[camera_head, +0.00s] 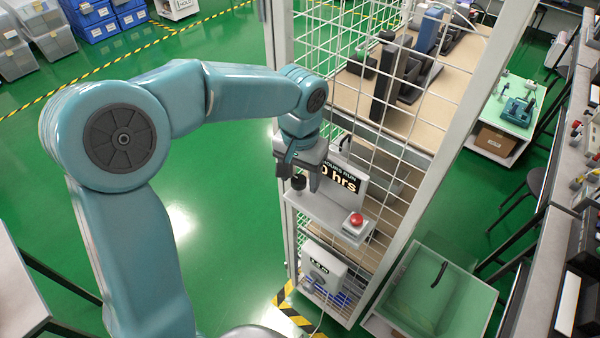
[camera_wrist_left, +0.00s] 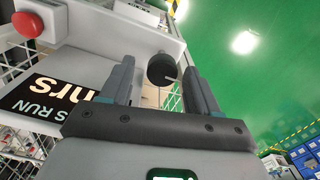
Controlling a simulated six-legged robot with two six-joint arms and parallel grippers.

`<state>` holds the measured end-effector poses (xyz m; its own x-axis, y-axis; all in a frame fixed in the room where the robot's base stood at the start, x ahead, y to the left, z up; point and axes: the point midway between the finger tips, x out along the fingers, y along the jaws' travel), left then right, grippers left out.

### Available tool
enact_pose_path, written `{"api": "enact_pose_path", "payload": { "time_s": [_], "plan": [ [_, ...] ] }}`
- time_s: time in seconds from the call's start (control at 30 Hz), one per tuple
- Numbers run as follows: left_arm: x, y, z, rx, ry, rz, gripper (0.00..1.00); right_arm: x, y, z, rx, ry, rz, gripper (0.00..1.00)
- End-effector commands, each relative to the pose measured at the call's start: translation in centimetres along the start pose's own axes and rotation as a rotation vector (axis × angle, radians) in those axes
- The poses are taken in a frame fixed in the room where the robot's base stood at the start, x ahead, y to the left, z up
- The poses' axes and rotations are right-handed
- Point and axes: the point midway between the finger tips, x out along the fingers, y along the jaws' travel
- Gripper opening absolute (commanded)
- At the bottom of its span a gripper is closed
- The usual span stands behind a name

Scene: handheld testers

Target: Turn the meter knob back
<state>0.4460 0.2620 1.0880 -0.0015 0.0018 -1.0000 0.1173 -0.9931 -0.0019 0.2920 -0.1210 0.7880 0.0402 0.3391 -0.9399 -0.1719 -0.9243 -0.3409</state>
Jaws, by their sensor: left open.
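The black round meter knob (camera_head: 299,183) stands at the left end of a grey shelf-like panel on the mesh cage. In the left wrist view the knob (camera_wrist_left: 161,69) shows between my two fingertips, with a thin light pointer line on it. My left gripper (camera_head: 298,176) is open around or just short of the knob; gaps show on both sides, so it does not grip it. The fingers also show in the wrist view (camera_wrist_left: 159,66). The "HOURS RUN" display (camera_head: 345,184) is beside the knob, partly hidden by my gripper. My right gripper is out of view.
A red push button (camera_head: 356,219) sits on the same panel, right of the display. White mesh (camera_head: 350,60) and a cage post (camera_head: 480,110) stand close behind and right. A white box (camera_head: 325,266) is below. Open green floor (camera_head: 215,240) lies left of the cage.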

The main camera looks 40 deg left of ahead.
Motion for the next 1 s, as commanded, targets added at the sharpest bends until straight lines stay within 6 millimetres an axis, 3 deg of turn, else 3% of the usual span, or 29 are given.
{"api": "enact_pose_path", "payload": {
  "time_s": [0.13,0.3,0.67,1.0],
  "plan": [
    [0.0,0.0,0.0,0.0,0.0,0.0,0.61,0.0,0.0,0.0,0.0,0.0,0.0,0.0],
    [0.0,0.0,0.0,0.0,0.0,-0.001,0.06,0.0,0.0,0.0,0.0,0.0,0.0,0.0],
    [0.0,0.0,-0.1,-0.025,0.004,0.0,0.05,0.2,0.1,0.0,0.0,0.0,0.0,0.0],
    [0.1,0.0,-0.2,-0.228,0.007,0.001,0.05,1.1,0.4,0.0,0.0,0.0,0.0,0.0]
  ]
}}
